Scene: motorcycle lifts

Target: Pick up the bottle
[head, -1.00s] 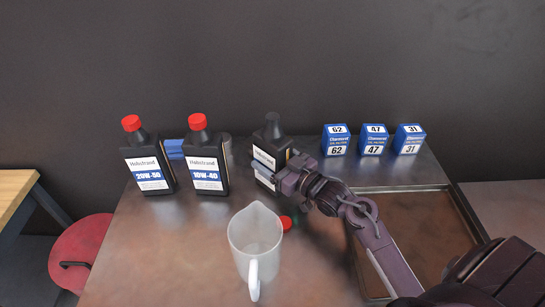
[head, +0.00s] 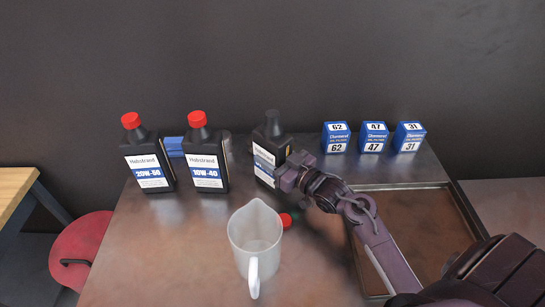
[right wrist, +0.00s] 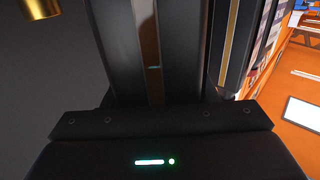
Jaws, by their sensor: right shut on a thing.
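A black oil bottle (head: 266,152) without a cap stands upright at the back middle of the table in the head view. My right gripper (head: 284,174) reaches it from the right and is shut on it. In the right wrist view the dark bottle (right wrist: 150,50) fills the space just before the gripper; its fingertips are hard to make out there. Two more black bottles with red caps stand to the left, labelled 20W-50 (head: 149,162) and 10W-40 (head: 206,162). A red cap (head: 286,220) lies on the table. My left gripper is not in view.
A translucent measuring jug (head: 254,240) stands in front of the held bottle. Several blue filter boxes (head: 374,138) stand at the back right. A shallow metal tray (head: 400,187) lies at the right, under my arm. A red stool (head: 78,252) is at the left.

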